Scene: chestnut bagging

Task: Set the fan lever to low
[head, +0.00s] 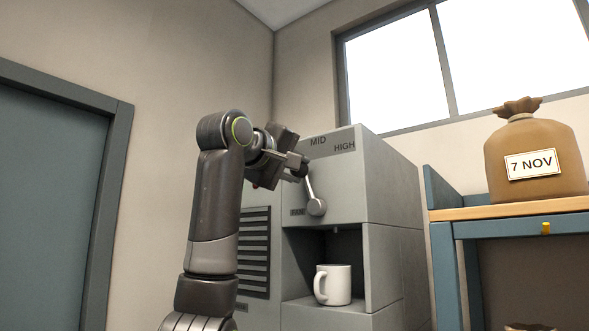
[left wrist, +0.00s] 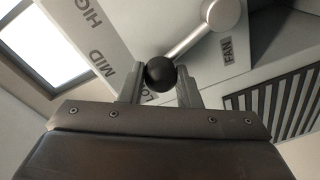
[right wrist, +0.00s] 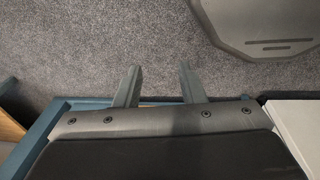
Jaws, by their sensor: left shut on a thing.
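The fan lever (head: 311,190) is a pale rod on a round pivot on the front of the grey machine (head: 385,190). In the head view it leans up and left from its pivot. The lever's black ball knob (left wrist: 160,73) sits between the fingers of my left gripper (head: 298,166), which is shut on it. In the left wrist view the knob lies beside the partly covered LOW label (left wrist: 149,98). The MID label (head: 318,141) and HIGH label (head: 344,147) are clear of the lever. My right gripper (right wrist: 160,70) is open and empty above grey carpet.
A white mug (head: 333,285) stands in the machine's recess below the lever. A tied brown sack (head: 535,155) marked 7 NOV stands on a blue-framed wooden shelf (head: 450,214) at the right. Blue framing (right wrist: 45,125) is close under my right gripper.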

